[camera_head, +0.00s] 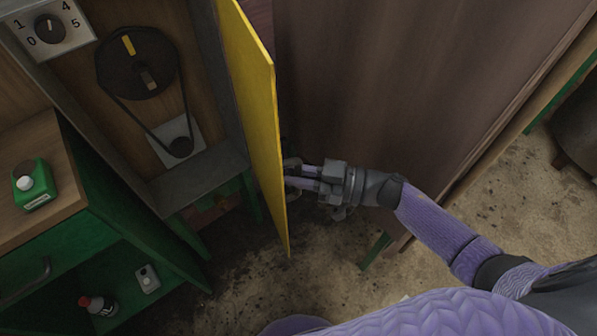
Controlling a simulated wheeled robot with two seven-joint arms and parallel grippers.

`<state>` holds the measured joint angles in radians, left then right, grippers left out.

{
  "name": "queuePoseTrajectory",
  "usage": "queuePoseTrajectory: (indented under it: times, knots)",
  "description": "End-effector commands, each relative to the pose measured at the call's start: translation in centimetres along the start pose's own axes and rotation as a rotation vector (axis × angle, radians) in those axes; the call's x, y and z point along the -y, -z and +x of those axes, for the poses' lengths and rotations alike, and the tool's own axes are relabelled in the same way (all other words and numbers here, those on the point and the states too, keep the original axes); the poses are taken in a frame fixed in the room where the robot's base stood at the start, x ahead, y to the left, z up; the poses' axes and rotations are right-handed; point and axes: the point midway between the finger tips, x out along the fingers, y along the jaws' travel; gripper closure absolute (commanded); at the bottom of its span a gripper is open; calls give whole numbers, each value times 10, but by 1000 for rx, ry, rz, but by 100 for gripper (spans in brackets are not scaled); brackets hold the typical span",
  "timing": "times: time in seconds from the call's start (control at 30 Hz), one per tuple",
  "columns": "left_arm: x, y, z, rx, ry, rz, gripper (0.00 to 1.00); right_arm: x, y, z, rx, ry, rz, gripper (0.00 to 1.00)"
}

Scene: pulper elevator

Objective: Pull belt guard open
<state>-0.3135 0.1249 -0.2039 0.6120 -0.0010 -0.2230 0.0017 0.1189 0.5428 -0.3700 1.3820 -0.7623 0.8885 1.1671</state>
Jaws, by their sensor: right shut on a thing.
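The belt guard (253,105) is a yellow panel, seen nearly edge-on, standing swung out at the right side of a grey-framed housing. Inside the open housing, a belt (131,121) runs from a large dark pulley (137,62) to a small pulley (180,147). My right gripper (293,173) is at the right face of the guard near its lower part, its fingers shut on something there. The guard's handle is not clearly visible behind the fingers. My left gripper is not in view.
A dial plate (49,28) sits at the upper left. A large brown panel (390,80) stands right of the guard. Dirty floor (300,280) lies below.

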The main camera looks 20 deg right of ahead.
Motion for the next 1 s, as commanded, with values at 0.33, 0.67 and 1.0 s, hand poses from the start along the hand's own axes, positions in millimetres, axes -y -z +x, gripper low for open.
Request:
queuePoseTrajectory:
  times: [0.33,0.67,1.0]
  knots:
    - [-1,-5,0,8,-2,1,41,0,0,0,1,0,0,100]
    - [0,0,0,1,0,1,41,0,0,0,1,0,0,100]
    - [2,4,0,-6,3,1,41,0,0,0,1,0,0,100]
